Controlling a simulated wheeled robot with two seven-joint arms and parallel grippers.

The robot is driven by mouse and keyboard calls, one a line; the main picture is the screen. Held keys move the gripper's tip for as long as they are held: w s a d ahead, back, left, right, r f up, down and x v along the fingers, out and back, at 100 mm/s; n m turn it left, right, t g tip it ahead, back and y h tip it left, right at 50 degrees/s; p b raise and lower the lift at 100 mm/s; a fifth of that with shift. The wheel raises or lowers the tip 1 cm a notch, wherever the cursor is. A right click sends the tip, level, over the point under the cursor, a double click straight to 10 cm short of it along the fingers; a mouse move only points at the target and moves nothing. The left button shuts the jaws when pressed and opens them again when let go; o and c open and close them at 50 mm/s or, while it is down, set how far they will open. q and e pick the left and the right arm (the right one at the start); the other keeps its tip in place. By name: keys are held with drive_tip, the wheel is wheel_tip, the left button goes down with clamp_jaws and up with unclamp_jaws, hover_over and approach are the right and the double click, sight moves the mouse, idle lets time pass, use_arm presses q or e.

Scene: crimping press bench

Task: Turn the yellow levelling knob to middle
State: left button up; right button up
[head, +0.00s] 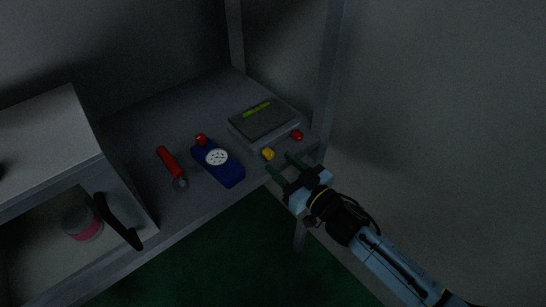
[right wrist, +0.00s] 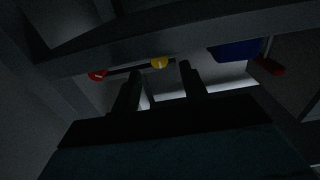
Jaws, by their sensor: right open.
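The yellow levelling knob (head: 268,154) sits on the front of a grey flat device (head: 265,122) at the right end of the shelf. My right gripper (head: 282,166) is open and empty, just in front of this knob and slightly to its right, at the shelf's front edge. In the right wrist view the yellow knob (right wrist: 160,62) is beyond the fingertips of the right gripper (right wrist: 160,70), between them and apart from them. The knob's exact turn position is too small to tell. My left gripper is not in view.
A red knob (head: 297,135) is right of the yellow one on the same device. A blue gauge box (head: 229,173) and a red-handled tool (head: 169,161) lie to the left. A grey cabinet with a black handle (head: 118,222) stands further left. A shelf post (head: 330,75) rises at right.

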sight(271, 156)
drive_tip(key=x, duration=0.3)
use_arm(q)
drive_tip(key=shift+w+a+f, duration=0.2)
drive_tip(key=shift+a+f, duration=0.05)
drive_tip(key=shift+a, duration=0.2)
use_arm(e)
drive_tip(key=shift+w+a, duration=0.35)
drive_tip(key=shift+w, duration=0.2)
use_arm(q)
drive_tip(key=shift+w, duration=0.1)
use_arm(e)
drive_tip(key=shift+c, duration=0.2)
clamp_jaws()
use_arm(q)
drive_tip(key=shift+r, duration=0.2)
use_arm(e)
drive_tip(key=shift+n, duration=0.7)
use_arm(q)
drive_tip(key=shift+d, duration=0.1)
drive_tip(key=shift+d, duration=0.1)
use_arm(e)
drive_tip(key=shift+o, duration=0.2)
unclamp_jaws()
drive_tip(key=shift+s, duration=0.15)
